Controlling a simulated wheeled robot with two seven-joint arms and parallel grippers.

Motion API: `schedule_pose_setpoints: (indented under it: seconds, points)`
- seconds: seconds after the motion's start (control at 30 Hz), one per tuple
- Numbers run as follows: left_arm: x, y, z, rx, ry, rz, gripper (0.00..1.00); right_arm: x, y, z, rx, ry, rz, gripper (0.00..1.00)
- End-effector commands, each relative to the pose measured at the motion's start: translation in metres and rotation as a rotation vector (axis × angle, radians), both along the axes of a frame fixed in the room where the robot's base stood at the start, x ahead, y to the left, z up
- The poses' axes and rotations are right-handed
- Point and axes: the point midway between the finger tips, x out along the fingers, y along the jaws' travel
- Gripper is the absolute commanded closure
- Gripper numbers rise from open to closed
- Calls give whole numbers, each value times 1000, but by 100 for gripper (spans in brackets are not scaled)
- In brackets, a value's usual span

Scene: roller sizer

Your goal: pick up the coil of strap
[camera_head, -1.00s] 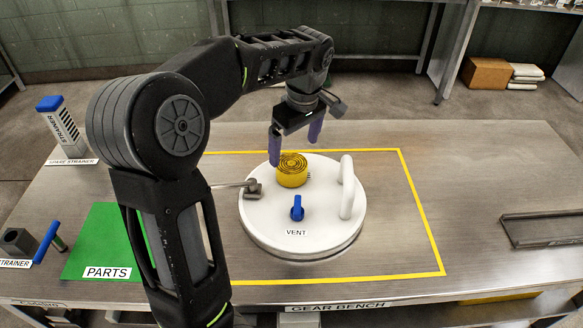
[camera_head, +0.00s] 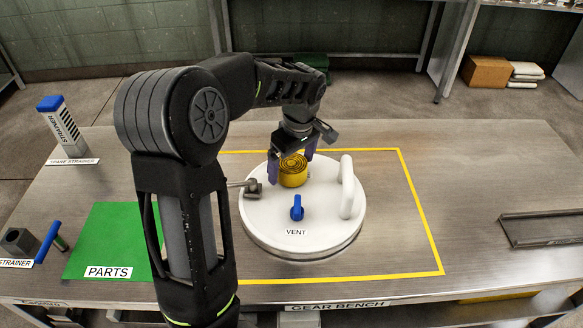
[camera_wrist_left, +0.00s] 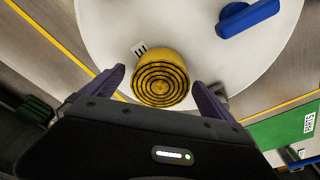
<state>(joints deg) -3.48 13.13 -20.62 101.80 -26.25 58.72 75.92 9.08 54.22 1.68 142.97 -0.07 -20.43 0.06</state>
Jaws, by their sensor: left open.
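The coil of strap (camera_head: 293,172) is a yellow roll with dark spiral lines on its top. It sits on the white round lid (camera_head: 322,235), towards its far side. My left gripper (camera_head: 291,166) is open above the coil, its purple fingers coming down to either side of it. In the left wrist view the coil (camera_wrist_left: 161,79) lies between and just ahead of the two open fingertips, with a gap to each side. I cannot tell whether either finger touches it. My right gripper is not in view.
The lid carries a blue vent handle (camera_head: 297,208), a white arched handle (camera_head: 347,188) and a metal clamp (camera_head: 252,188) close to the left finger. A green parts mat (camera_head: 107,235), a strainer (camera_head: 62,125) and a dark tray (camera_head: 543,229) lie farther out on the metal bench.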

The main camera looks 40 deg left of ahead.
Motion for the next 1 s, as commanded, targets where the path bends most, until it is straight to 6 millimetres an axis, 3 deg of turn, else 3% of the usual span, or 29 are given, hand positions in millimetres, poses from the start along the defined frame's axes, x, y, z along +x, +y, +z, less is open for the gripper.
schedule_pose_setpoints:
  seconds: [0.63, 1.0]
  points:
    - [0, 1, -4, 0, -1, 0, 3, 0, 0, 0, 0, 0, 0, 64]
    - [0, 1, -4, 0, -1, 0, 32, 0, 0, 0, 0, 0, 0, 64]
